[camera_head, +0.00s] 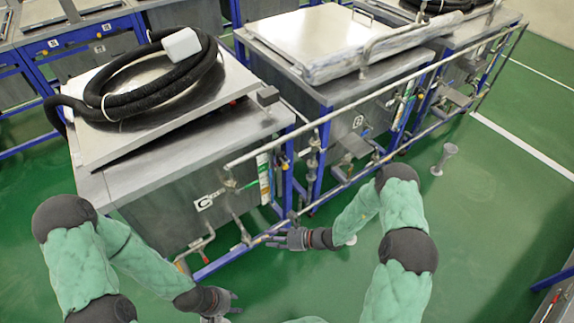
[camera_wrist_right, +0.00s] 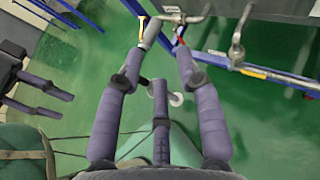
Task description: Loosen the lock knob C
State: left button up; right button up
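The tank marked C (camera_head: 208,201) stands at left centre in the head view. I cannot single out lock knob C with certainty among the small fittings around its pipes. My right gripper (camera_head: 280,238) is low in front of the tank's right corner, near the lower pipe. In the right wrist view its fingers (camera_wrist_right: 157,58) are spread, with no object held. A pipe fitting with a yellow part (camera_wrist_right: 152,40) shows just beyond the left fingertip; contact cannot be told. My left gripper (camera_head: 228,302) hangs low at the bottom, its fingers apart and empty; the right wrist view also shows it (camera_wrist_right: 45,85).
A black hose (camera_head: 150,100) lies coiled on tank C's lid (camera_head: 120,140). A long rail pipe (camera_head: 400,83) and blue frames run along the tanks. More tanks stand behind and to the right. The green floor (camera_head: 480,220) at right is mostly clear.

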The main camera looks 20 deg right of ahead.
jog(key=w+d+r+m+t+h+p, duration=0.1)
jog(key=w+d+r+m+t, duration=0.1)
jog(key=w+d+t, duration=0.15)
jog(key=w+d+r+m+t+h, duration=0.1)
jog(key=w+d+r+m+t, duration=0.15)
jog(key=w+d, duration=0.2)
jog(key=m+t+h+p, duration=0.1)
jog(key=m+t+h, duration=0.3)
jog(key=t, duration=0.1)
send_near(287, 168)
jog(key=b+x, duration=0.1)
jog(key=x, duration=0.8)
jog(key=shift+w+a+r, duration=0.1)
jog(key=shift+a+r, duration=0.05)
jog(key=shift+a, duration=0.05)
grip_shut()
